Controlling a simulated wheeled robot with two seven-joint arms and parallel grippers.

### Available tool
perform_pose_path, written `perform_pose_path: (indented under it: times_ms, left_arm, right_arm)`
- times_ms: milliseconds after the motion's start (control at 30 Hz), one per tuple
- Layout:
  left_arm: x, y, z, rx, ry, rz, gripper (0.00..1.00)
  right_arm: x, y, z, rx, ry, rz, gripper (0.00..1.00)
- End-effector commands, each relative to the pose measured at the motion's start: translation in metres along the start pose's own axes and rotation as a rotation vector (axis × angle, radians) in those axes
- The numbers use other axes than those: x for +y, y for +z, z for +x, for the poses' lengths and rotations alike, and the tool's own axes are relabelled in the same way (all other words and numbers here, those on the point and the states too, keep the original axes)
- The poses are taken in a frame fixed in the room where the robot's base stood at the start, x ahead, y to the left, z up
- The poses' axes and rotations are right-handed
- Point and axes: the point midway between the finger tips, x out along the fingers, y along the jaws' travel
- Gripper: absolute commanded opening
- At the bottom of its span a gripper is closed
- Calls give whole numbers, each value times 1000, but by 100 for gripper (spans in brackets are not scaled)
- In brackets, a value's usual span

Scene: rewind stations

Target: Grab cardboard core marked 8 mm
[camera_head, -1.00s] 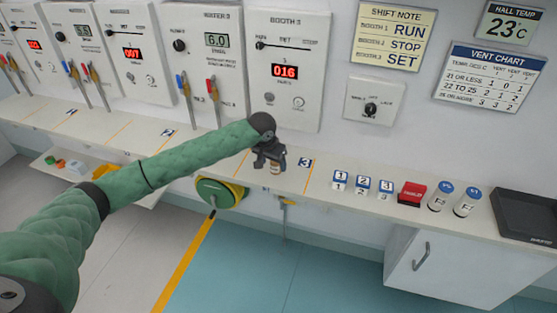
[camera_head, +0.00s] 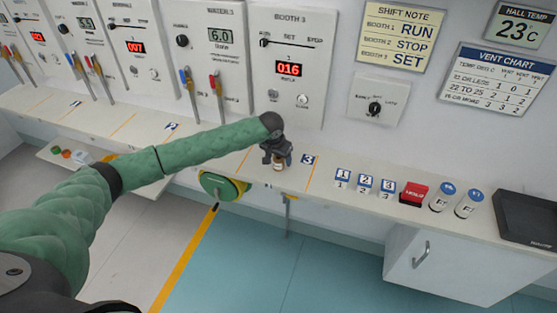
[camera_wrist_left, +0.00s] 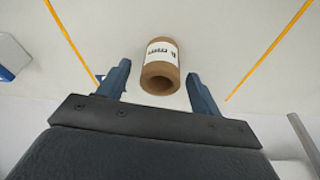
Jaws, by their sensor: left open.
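The cardboard core (camera_wrist_left: 160,72) is a short brown tube with a white label. In the head view the core (camera_head: 279,163) shows small beneath my left gripper (camera_head: 275,152), in front of the booth 3 panel. The left gripper is open, its fingers apart and not visibly touching the core. My right gripper is not in view.
The core's bay on the shelf (camera_head: 322,178) lies between yellow lines, beside a "3" tag (camera_head: 307,160). To the right stand several small numbered blocks, a red block (camera_head: 412,193), two blue-topped cylinders and a black tray (camera_head: 525,220). The booth 3 panel (camera_head: 288,70) rises behind.

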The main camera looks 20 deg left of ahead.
Motion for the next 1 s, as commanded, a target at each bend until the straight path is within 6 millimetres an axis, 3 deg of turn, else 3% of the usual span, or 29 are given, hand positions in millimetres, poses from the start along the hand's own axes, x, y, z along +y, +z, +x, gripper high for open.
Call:
perform_pose_path:
  times_ms: [200,467,700,1000]
  left_arm:
    - [0,0,16,-2,0,0,65]
    - [0,1,18,-1,0,0,65]
    - [0,1,18,-1,0,0,20]
    - [0,1,17,-1,0,0,17]
  right_arm:
    - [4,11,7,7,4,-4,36]
    - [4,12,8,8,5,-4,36]
    - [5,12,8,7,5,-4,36]
    - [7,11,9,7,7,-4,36]
